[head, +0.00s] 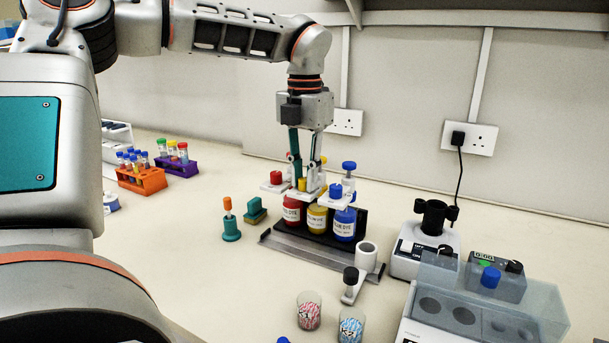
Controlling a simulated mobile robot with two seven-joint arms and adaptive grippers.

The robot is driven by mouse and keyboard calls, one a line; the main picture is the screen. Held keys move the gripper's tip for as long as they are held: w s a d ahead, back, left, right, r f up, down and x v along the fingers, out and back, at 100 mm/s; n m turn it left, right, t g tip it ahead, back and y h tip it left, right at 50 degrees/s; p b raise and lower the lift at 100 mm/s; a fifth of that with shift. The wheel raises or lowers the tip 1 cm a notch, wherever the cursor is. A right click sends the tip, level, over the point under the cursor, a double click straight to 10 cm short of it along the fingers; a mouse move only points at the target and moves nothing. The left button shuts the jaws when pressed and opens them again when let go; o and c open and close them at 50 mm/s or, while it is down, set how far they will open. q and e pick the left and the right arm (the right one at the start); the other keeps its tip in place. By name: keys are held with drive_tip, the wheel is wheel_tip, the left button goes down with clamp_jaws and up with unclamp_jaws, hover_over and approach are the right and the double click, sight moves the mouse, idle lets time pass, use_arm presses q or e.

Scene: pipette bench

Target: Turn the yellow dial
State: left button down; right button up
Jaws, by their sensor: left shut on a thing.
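The yellow dial (302,184) sits on a white top plate above the yellow dye bottle (317,218), the middle one of three bottles in a dark rack. My left gripper (304,188) points straight down over it, shut on the yellow dial, with its fingers partly hiding it. The red dial (276,178) above the red bottle (292,211) is just left of my fingers. The blue dial (335,191) above the blue bottle (345,226) is just right of them. My right gripper is not in view.
A blue-topped clear piece (349,168) stands behind the blue dial. Two patterned cups (309,312) (351,327) stand in front. Black-topped equipment (434,217) and a grey machine (480,300) stand right. Orange (141,182) and purple (178,166) tube racks stand left.

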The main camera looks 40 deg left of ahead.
sight(304, 179)
use_arm(q)
drive_tip(key=m, duration=0.4)
drive_tip(key=shift+m+p, duration=0.3)
drive_tip(key=shift+m, duration=1.3)
drive_tip(key=c, duration=1.9)
unclamp_jaws()
drive_tip(key=shift+r, duration=0.1)
wheel_tip(304, 179, up, 12)
drive_tip(key=shift+f, duration=0.1)
